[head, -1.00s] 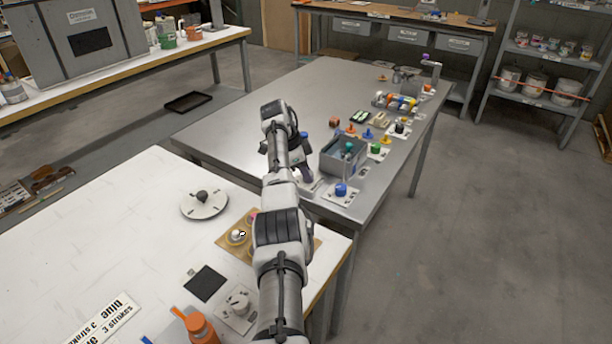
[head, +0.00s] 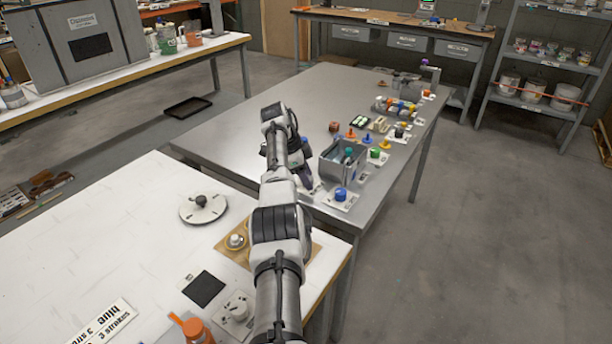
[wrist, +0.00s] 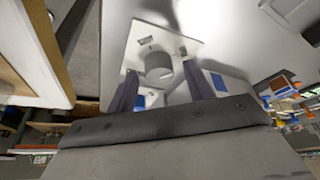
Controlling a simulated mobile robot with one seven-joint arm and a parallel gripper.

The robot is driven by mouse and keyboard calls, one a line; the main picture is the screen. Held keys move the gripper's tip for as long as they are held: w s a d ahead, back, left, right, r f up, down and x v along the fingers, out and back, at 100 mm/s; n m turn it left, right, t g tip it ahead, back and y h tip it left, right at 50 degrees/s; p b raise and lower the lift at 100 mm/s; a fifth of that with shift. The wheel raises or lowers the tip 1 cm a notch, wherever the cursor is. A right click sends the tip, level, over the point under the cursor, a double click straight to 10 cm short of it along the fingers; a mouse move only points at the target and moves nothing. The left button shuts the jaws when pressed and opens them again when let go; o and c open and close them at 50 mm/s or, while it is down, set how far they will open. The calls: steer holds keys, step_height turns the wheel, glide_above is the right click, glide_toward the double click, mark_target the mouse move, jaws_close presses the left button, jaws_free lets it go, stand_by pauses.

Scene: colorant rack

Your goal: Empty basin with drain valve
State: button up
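A grey open-topped basin (head: 338,172) stands on the metal table, with a dark and a teal item showing in it. My gripper (head: 306,178) is just left of the basin, pointing down beside it. In the wrist view, my gripper (wrist: 163,92) has its two dark fingers apart, either side of a short grey cylinder (wrist: 158,66) on a white plate (wrist: 185,45). I cannot tell whether the fingers touch the cylinder or whether it is the drain valve. A blue knob (head: 341,194) on a white plate is in front of the basin.
Several small coloured pieces and plates (head: 375,140) line the right side of the metal table (head: 235,120). Its left part is clear. The white table (head: 110,240) in front holds a round disc (head: 203,209), a dark square (head: 204,289) and an orange bottle (head: 195,328).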

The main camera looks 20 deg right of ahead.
steer(key=shift+a, duration=0.1)
steer(key=shift+a+r, duration=0.15)
steer(key=shift+r, duration=0.2)
steer(key=p+v, duration=0.4)
steer(key=v, duration=0.9)
